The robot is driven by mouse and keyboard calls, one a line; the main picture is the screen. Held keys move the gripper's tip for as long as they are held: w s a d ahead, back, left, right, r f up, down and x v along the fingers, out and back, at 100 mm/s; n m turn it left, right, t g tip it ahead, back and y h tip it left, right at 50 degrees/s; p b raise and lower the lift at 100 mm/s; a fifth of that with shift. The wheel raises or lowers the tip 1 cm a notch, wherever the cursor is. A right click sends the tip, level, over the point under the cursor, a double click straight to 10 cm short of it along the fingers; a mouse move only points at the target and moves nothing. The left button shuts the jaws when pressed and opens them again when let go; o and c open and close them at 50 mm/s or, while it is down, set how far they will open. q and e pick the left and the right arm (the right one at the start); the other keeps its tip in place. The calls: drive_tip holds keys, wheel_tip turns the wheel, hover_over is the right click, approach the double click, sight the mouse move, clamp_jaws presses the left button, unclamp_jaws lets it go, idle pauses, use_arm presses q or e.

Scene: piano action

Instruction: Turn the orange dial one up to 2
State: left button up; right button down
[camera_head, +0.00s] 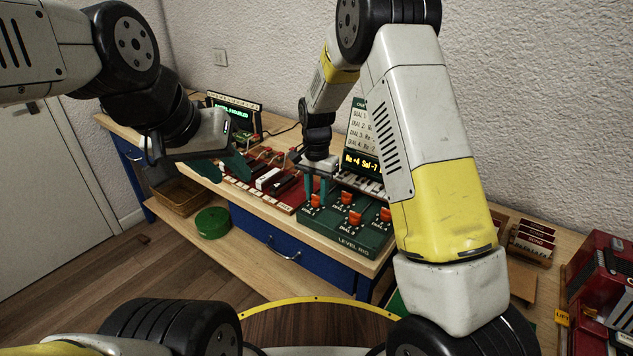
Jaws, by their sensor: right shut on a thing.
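The green level rig box (330,238) sits near the front edge of the bench. It carries several orange dials, including a back one (347,197), a front one (354,218) and a right one (385,214). My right gripper (317,195) points down and is shut on the leftmost orange dial (316,202); its teal fingers partly hide that dial. The dial's setting is too small to read. A card (358,118) behind lists dial lines, partly hidden by my arm. My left gripper (222,170) is apart from the rig, above the bench's left part, with its teal fingers spread.
A red panel (290,203) with keys lies left of the rig. A lit display (361,162) stands behind it. Card holders (533,240) and a red case (605,270) are at the right. A green round object (213,223) and a basket (178,196) are on the lower shelf.

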drive_tip(key=n, duration=1.2)
drive_tip(key=shift+n, duration=2.1)
drive_tip(key=c, duration=1.1)
unclamp_jaws()
drive_tip(key=shift+o, duration=0.2)
